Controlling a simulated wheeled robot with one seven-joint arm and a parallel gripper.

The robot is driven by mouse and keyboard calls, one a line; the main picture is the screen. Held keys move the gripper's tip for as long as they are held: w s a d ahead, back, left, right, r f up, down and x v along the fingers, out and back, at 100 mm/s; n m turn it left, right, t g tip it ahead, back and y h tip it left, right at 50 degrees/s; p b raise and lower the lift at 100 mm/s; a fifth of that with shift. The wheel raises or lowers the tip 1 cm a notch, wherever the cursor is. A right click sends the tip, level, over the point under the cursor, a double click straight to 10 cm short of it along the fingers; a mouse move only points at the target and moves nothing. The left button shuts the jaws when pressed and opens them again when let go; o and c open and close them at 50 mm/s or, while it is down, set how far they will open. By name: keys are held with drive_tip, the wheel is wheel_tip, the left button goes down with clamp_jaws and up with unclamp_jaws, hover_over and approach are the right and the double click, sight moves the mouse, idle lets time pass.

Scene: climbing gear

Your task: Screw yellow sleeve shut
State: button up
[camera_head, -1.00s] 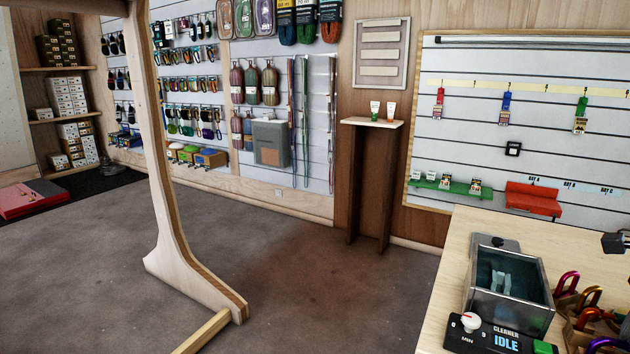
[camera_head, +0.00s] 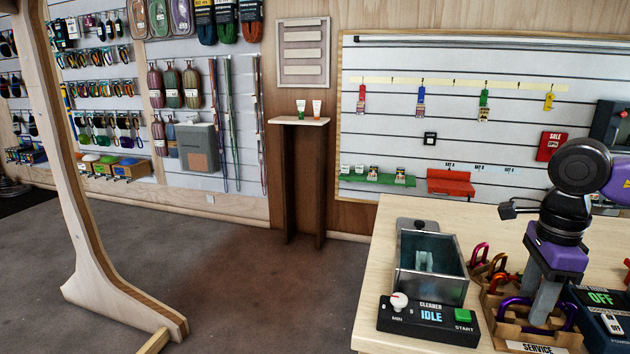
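My gripper (camera_head: 540,306) hangs from the purple-and-black arm at the right, its grey fingers pointing down among carabiners in a wooden rack. A purple carabiner (camera_head: 567,308) is right at the fingertips; I cannot tell whether the fingers grip it or how far apart they are. A red carabiner (camera_head: 479,254) and an orange one (camera_head: 496,264) stand to the left in the rack. No yellow sleeve can be made out on these carabiners. A small yellow item (camera_head: 549,97) hangs on the wall rail.
The cleaner bath (camera_head: 432,288) with its IDLE panel (camera_head: 428,320) stands left of the rack (camera_head: 507,314) on the wooden bench (camera_head: 374,290). Open floor lies left of the bench.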

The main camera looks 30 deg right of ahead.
drive_tip(key=shift+w+d, duration=0.1)
drive_tip(key=shift+d, duration=0.05)
drive_tip(key=shift+r, duration=0.2)
drive_tip(key=shift+r+p, duration=0.7)
drive_tip(key=shift+r, duration=0.55)
drive_tip(key=shift+s+a+b, duration=0.35)
drive_tip(key=shift+s+a, duration=0.1)
drive_tip(key=shift+a, duration=0.15)
drive_tip(key=shift+f, duration=0.1)
drive_tip(key=shift+f+b, duration=1.35)
drive_tip(key=shift+f, duration=0.05)
drive_tip(key=shift+w+d+r, duration=0.1)
drive_tip(key=shift+w+d, duration=0.45)
